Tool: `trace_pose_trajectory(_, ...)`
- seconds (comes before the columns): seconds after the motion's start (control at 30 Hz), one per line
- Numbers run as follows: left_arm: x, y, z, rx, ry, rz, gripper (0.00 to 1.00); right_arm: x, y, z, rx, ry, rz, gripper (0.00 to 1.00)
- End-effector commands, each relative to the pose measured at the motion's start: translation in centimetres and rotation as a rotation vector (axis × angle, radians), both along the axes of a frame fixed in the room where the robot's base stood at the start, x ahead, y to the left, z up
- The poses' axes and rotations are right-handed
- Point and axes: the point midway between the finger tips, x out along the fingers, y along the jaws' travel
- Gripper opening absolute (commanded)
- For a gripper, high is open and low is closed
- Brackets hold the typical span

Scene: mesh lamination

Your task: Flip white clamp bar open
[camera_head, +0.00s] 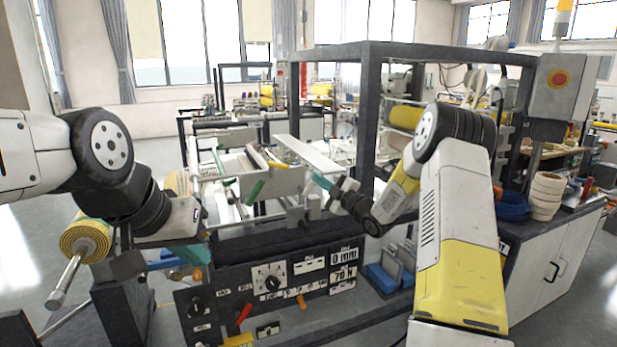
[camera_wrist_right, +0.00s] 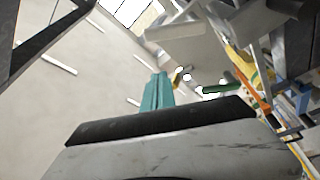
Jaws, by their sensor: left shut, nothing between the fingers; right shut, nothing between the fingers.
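A long flat white bar (camera_head: 308,153), which looks like the clamp bar, lies slanted across the machine's far side, behind my right gripper. I cannot tell for certain whether it is raised or lowered. My right gripper (camera_head: 322,181) has teal fingers, shut and empty, and points left over the machine's front part, near the bar's near end. Its closed fingers also show in the right wrist view (camera_wrist_right: 157,92). Whether they touch anything cannot be told. My left gripper (camera_head: 197,254) is shut and empty, low at the machine's left front, partly hidden by my left wrist.
A green handle (camera_head: 255,192) stands left of my right gripper. A black control panel (camera_head: 270,283) with knobs faces me below. A yellow roll (camera_head: 86,240) sits at the left. A dark frame post (camera_head: 368,120) rises behind my right arm. A cabinet (camera_head: 555,255) stands right.

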Motion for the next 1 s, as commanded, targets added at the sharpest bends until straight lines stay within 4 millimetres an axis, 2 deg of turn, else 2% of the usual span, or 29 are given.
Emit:
trace_pose_trajectory(0.1,0.0,0.0,0.0,0.0,-0.002,0.0,0.0,-1.7,-1.2,-0.3,-0.001,0.0,-0.002,0.0)
trace_pose_trajectory(0.27,0.0,0.0,0.0,0.0,-0.001,0.0,0.0,-3.0,-2.0,-0.6,0.0,0.0,0.001,0.0)
trace_pose_trajectory(0.7,0.0,0.0,0.0,0.0,-0.001,0.0,0.0,-3.3,-2.2,-0.5,-0.002,0.001,-0.001,0.0)
trace_pose_trajectory(0.83,0.0,0.0,0.0,0.0,-0.001,0.0,0.0,-3.2,-2.3,1.0,-0.014,0.054,-0.037,0.0)
trace_pose_trajectory(1.0,0.0,0.0,0.0,0.0,-0.001,0.0,0.0,-4.1,-3.6,5.0,-0.014,0.244,-0.179,0.0)
